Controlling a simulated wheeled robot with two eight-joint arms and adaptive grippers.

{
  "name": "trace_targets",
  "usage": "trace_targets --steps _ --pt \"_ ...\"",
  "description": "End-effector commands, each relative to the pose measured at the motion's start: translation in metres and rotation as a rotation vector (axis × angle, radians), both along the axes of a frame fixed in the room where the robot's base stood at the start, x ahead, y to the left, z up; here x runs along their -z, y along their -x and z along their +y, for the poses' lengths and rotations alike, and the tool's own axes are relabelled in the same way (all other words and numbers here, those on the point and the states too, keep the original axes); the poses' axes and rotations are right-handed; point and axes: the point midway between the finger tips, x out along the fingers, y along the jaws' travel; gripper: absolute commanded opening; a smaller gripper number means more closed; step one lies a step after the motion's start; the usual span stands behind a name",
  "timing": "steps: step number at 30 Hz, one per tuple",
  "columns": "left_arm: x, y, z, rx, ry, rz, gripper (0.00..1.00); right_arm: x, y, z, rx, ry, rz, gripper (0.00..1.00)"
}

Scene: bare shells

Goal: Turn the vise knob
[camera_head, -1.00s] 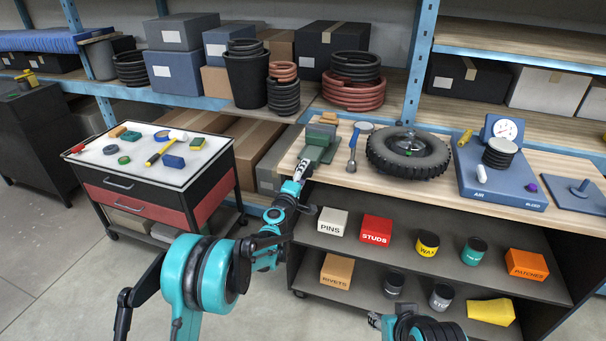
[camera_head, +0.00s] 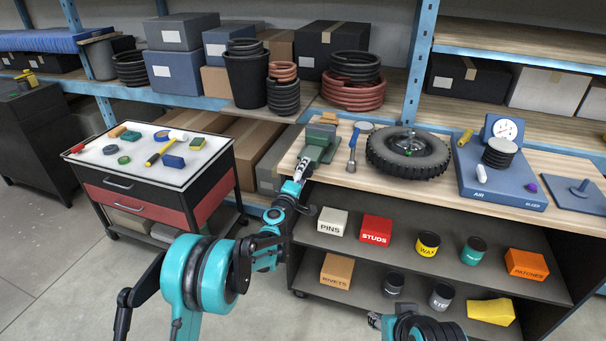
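The green vise (camera_head: 319,141) stands on the left end of the wooden workbench. My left gripper (camera_head: 304,164) is at the vise's near side, with its fingers up against the front of it. The vise knob is hidden behind my gripper, and I cannot tell whether the fingers are closed on it.
A tire (camera_head: 408,165), a blue-handled tool (camera_head: 352,158) and a blue air gauge station (camera_head: 500,185) are on the bench. Labelled boxes and cans fill the shelves below. A red tool cart (camera_head: 163,195) stands left, with floor between.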

Motion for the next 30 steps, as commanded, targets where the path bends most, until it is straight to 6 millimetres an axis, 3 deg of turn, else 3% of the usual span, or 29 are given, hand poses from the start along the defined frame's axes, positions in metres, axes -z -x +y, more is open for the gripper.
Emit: trace_targets --steps 5,18,24,30 --pt "0.0 0.017 0.006 -0.001 0.0 0.0 0.7 0.0 0.0 0.0 0.0 0.0 0.0 0.4" --pt "0.0 0.101 0.033 -0.001 0.0 0.0 0.7 0.0 0.0 0.0 0.0 0.0 0.0 0.4" --pt "0.0 0.113 0.037 0.0 0.0 0.0 0.7 0.0 0.0 0.0 0.0 0.0 0.0 0.4" --pt "0.0 0.114 0.037 0.0 0.0 0.0 0.7 0.0 0.0 0.0 0.0 0.0 0.0 0.4"
